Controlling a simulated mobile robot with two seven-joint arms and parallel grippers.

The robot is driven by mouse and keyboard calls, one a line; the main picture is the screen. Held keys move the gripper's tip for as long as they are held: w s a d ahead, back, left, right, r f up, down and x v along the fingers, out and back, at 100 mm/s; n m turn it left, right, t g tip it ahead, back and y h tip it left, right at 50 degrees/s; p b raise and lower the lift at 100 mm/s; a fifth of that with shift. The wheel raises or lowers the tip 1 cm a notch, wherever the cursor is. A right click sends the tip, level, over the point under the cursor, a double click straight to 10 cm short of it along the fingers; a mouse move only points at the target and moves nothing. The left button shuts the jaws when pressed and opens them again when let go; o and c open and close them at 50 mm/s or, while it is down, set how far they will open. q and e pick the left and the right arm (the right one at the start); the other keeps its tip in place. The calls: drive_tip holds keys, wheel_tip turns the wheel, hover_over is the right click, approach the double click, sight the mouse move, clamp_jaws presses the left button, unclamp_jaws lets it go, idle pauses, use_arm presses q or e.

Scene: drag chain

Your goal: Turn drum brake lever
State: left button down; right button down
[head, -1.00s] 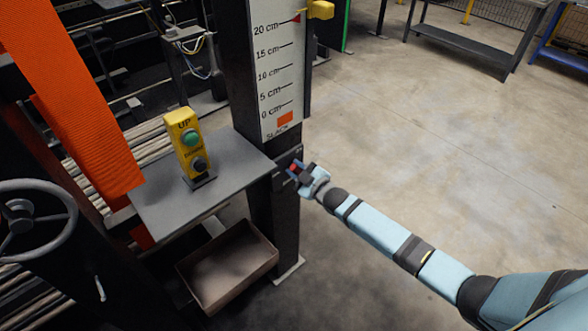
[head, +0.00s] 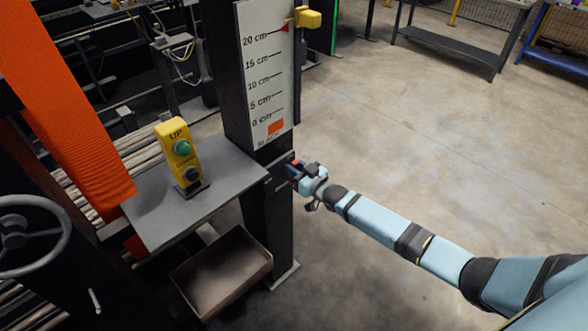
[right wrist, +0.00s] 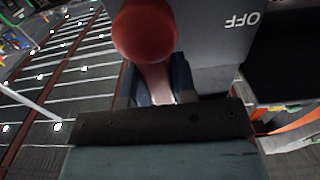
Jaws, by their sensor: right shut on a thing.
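The drum brake lever shows in the right wrist view as a round red knob (right wrist: 145,32) on a pale shaft, beside a dark plate marked "OFF" (right wrist: 238,20). In the head view my right gripper (head: 296,168) is at the dark post, just right of the small shelf, with a bit of red at its tips. In the right wrist view my right gripper (right wrist: 155,95) is shut on the lever's shaft, just below the knob. The lever's pivot is hidden. My left gripper is not in view.
A yellow UP/DOWN button box (head: 178,150) stands on the grey shelf (head: 225,180). The post carries a centimetre scale (head: 266,70) with a yellow block (head: 309,18) near its top. A tray (head: 220,270) sits below, a handwheel (head: 62,240) at left.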

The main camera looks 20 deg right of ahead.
idle(0.4)
drive_tip(key=c, duration=0.9)
unclamp_jaws()
drive_tip(key=shift+s+d, duration=0.2)
drive_tip(key=shift+s, duration=0.2)
drive_tip(key=v, duration=1.3)
drive_tip(key=shift+p, duration=0.4)
